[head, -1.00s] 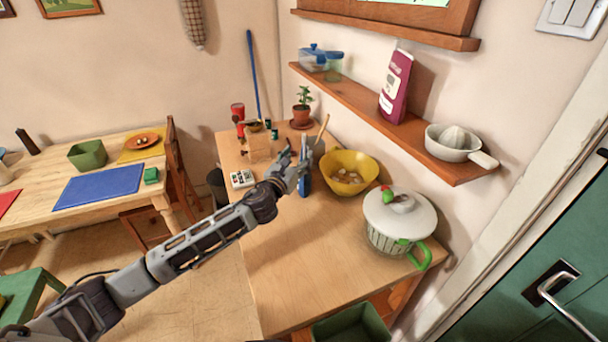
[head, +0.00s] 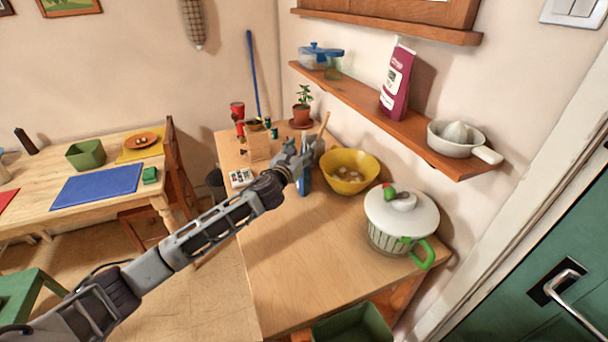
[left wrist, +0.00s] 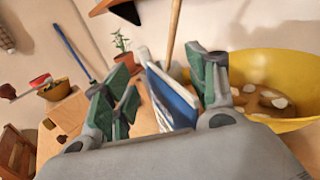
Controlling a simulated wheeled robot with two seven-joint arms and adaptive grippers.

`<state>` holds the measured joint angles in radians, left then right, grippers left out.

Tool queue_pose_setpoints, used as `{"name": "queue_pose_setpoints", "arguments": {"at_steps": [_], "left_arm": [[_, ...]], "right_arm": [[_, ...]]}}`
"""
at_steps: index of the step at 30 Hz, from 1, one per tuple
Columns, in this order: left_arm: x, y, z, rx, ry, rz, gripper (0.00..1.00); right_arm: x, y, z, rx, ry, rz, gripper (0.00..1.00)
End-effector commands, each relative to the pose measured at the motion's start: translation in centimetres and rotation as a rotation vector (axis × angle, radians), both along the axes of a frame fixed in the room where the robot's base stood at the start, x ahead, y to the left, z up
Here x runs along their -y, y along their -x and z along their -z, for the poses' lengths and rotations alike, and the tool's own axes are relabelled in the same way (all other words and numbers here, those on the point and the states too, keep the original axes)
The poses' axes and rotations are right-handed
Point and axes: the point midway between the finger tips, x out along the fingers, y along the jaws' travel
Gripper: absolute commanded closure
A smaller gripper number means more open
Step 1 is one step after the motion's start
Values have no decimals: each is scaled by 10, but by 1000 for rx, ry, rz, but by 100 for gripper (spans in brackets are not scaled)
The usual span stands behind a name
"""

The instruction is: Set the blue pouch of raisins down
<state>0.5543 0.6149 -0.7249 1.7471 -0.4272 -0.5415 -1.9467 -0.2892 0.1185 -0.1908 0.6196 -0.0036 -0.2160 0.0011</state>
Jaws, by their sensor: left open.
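The blue pouch of raisins (head: 304,179) stands upright on the wooden counter, just left of the yellow bowl. In the left wrist view the pouch (left wrist: 172,101) shows blue and white, between the green-padded fingers. My left gripper (head: 299,152) is at the pouch's top; in the left wrist view the gripper (left wrist: 160,92) is open, with a gap visible between the pouch and the fingers. The arm and fingers hide part of the pouch. My right gripper is not in view.
The yellow bowl (head: 349,172) with pale pieces stands close on the right. A white lidded pot (head: 400,218) is nearer. A wooden block (head: 257,147) and a plant (head: 303,108) stand behind. The counter's front part is clear.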

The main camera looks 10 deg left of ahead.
Motion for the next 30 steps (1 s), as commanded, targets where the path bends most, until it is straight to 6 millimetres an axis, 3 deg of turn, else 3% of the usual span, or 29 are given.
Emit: {"name": "queue_pose_setpoints", "arguments": {"at_steps": [7, 21, 30], "left_arm": [[3, -12, 0, 0, 0, 0, 42], [3, -12, 0, 0, 0, 0, 42], [2, -12, 0, -1, 0, 0, 80]], "right_arm": [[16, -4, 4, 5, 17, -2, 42], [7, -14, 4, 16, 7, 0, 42], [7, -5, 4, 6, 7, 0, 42]]}}
